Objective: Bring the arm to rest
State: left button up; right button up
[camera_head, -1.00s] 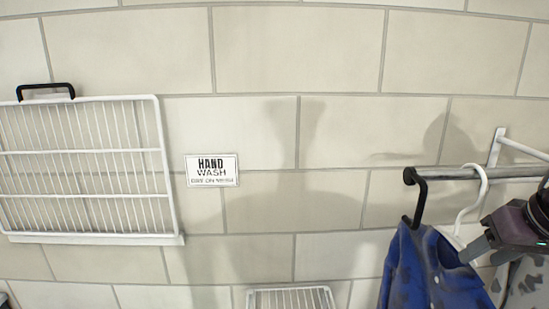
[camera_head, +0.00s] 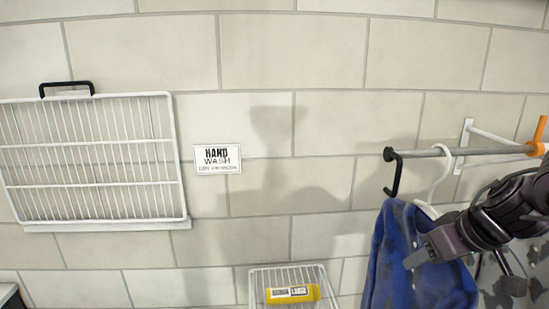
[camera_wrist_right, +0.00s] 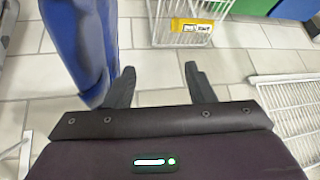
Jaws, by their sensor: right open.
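My right gripper (camera_head: 418,254) is at the lower right of the head view, overlapping the blue garment there. In the right wrist view, its two dark fingers (camera_wrist_right: 160,75) are spread apart with nothing between them. The blue garment (camera_head: 390,262) hangs from a white hanger (camera_head: 441,175) on the metal rail. In the right wrist view, the garment (camera_wrist_right: 84,45) is beside the left finger; I cannot tell whether they touch. My right arm comes in from the right edge. My left arm and gripper are not in view.
A metal rail (camera_head: 495,151) with a black hook end (camera_head: 394,172) juts along the tiled wall. A white wire rack (camera_head: 90,160) hangs at left, beside a hand wash sign (camera_head: 217,158). A wire basket (camera_head: 262,275) below holds a yellow package (camera_head: 293,294).

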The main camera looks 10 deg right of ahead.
jog(key=w+a+f+n+t+y, duration=0.1)
jog(key=w+a+f+n+t, duration=0.15)
jog(key=a+f, duration=0.6)
jog(key=w+a+f+n+t+y, duration=0.25)
jog(key=a+f, duration=0.25)
jog(key=a, duration=0.7)
jog(key=s+d+f+m+g+h, duration=0.1)
jog(key=s+f+m+g+h, duration=0.2)
jog(key=s+f, duration=0.45)
jog(key=s+d+f+m+g+h, duration=0.15)
jog(key=s+f+g, duration=0.35)
jog(key=s, duration=0.5)
jog(key=s+f+g, duration=0.1)
jog(key=s+f, duration=0.2)
jog(key=f, duration=2.9)
jog(key=s+d+f, duration=0.2)
jog(key=s+f, duration=0.6)
jog(key=s, duration=0.1)
jog(key=s+d+f+g, duration=0.1)
jog(key=s+f, duration=0.7)
jog(key=s, duration=0.2)
jog(key=shift+s+d+f+n+h, duration=0.15)
jog(key=shift+d+f+n+h, duration=0.05)
jog(key=shift+d+n+h, duration=0.2)
